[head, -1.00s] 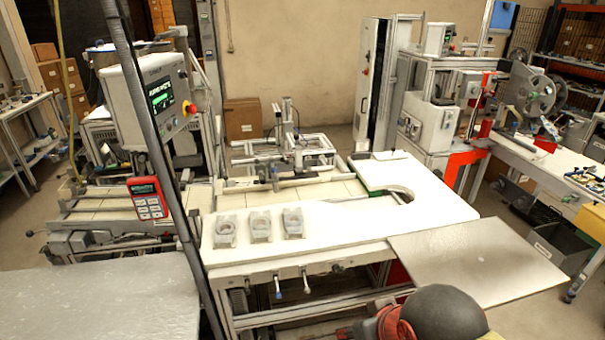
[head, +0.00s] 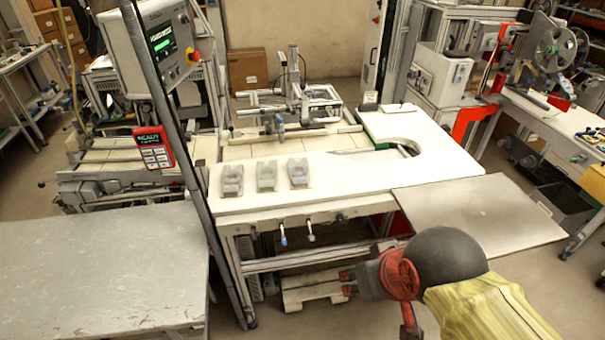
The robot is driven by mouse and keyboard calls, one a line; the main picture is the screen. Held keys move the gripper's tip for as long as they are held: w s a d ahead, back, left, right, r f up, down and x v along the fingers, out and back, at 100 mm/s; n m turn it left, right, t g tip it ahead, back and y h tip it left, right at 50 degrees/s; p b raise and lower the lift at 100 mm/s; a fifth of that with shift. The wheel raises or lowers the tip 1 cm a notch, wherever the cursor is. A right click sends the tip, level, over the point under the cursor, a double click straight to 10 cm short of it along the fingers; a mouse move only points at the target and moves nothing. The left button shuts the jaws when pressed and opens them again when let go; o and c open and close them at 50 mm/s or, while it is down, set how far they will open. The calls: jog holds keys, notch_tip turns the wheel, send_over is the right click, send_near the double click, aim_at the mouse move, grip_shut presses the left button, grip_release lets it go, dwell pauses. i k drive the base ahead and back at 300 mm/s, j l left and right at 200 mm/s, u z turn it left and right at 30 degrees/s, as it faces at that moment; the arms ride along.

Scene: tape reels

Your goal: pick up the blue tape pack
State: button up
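Three small greyish, see-through packs stand in a row on the white worktable: the left pack (head: 232,180), the middle pack (head: 266,176) and the right pack (head: 298,172). Each seems to hold a round reel. None of them looks clearly blue at this size, so I cannot tell which is the blue tape pack. My gripper (head: 348,283), red with dark parts, is low at the bottom centre, in front of the table and apart from the packs. Its two fingertips stand apart with nothing seen between them.
The white worktable (head: 340,180) has free room right of the packs. A grey panel (head: 480,215) extends at its right. A dark slanted post (head: 172,130) stands at left, beside a grey table (head: 100,270). A metal frame fixture (head: 293,100) stands behind the packs.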

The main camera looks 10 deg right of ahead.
aim_at(299, 174)
jog(key=i+u, duration=0.25)
jog(key=i, duration=0.2)
jog(key=i+l+u, duration=0.2)
jog(key=i, duration=0.2)
